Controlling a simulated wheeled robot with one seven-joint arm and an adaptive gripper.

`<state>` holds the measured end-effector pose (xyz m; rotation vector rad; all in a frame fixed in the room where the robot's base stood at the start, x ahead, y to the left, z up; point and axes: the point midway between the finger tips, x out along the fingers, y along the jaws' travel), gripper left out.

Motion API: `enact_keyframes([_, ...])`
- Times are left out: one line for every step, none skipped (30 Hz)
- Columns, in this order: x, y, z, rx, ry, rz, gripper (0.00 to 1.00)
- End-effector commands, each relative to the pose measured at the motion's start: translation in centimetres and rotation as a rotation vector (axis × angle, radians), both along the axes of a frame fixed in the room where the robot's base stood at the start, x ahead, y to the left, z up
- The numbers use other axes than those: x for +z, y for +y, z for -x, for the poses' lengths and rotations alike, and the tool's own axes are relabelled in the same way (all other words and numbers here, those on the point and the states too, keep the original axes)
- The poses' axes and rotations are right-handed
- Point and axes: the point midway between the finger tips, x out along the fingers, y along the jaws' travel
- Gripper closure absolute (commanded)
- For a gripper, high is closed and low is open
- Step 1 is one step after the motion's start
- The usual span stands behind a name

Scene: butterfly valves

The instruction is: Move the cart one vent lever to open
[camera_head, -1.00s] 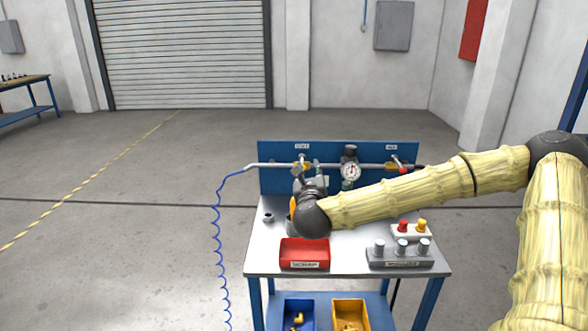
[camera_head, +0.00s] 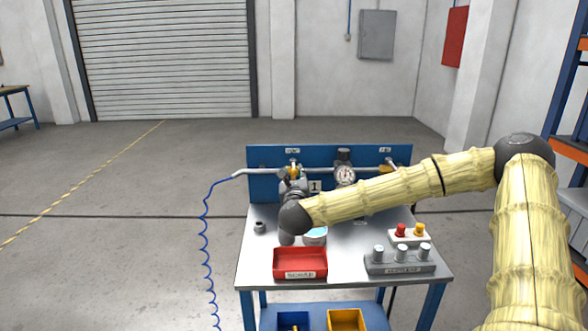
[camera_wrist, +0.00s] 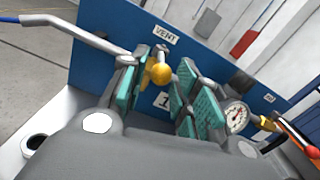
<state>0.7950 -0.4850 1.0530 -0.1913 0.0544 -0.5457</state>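The vent valve (camera_head: 294,168) is yellow and sits on the left part of the pipe on the cart's blue back panel. In the wrist view its yellow body (camera_wrist: 160,73) shows below the VENT label (camera_wrist: 166,35). My gripper (camera_wrist: 160,92) is open, its teal finger pads on either side of the valve, with gaps visible. In the head view my gripper (camera_head: 292,183) is close in front of the valve and partly hides it. The lever's exact shape and angle cannot be told. A "1" plate (camera_head: 315,186) is on the panel.
A gauge (camera_head: 345,174) and a second yellow valve (camera_head: 386,169) are right of the vent valve. On the cart top (camera_head: 255,272) stand a red bin (camera_head: 300,263), a grey block with knobs (camera_head: 400,264) and a button box (camera_head: 410,236). A blue coiled hose (camera_head: 207,240) hangs left.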

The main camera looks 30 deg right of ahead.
Motion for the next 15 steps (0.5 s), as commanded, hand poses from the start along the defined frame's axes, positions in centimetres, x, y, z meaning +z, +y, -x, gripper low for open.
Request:
enact_keyframes([0.2, -0.4, -0.7, -0.001, 0.0, 0.001, 0.69])
enact_keyframes([0.2, -0.7, -1.0, -0.002, 0.0, 0.0, 0.69])
enact_keyframes([0.2, -1.1, -1.5, -0.003, -0.001, 0.001, 0.69])
enact_keyframes([0.2, -1.2, -1.8, -0.002, 0.0, 0.0, 0.69])
enact_keyframes([0.1, -1.4, -2.1, -0.002, 0.0, 0.0, 0.69])
enact_keyframes([0.1, -1.7, -2.4, -0.003, 0.0, 0.001, 0.69])
enact_keyframes([0.1, -1.9, -2.6, -0.003, 0.0, 0.001, 0.69])
enact_keyframes([0.1, -2.0, -2.8, -0.003, 0.0, 0.001, 0.69])
enact_keyframes([0.0, -2.1, -3.0, -0.003, 0.0, 0.001, 0.69])
enact_keyframes([0.0, -2.2, -3.2, -0.002, 0.0, 0.001, 0.69])
enact_keyframes([0.0, -2.3, -3.3, -0.002, 0.0, 0.0, 0.69])
enact_keyframes([0.0, -2.4, -3.4, -0.002, 0.0, 0.0, 0.69])
enact_keyframes([0.0, -2.4, -3.5, -0.002, 0.0, 0.0, 0.69])
enact_keyframes([0.0, -2.4, -3.5, -0.002, 0.0, 0.0, 0.69])
enact_keyframes([0.0, -2.4, -3.6, -0.001, 0.0, 0.0, 0.69])
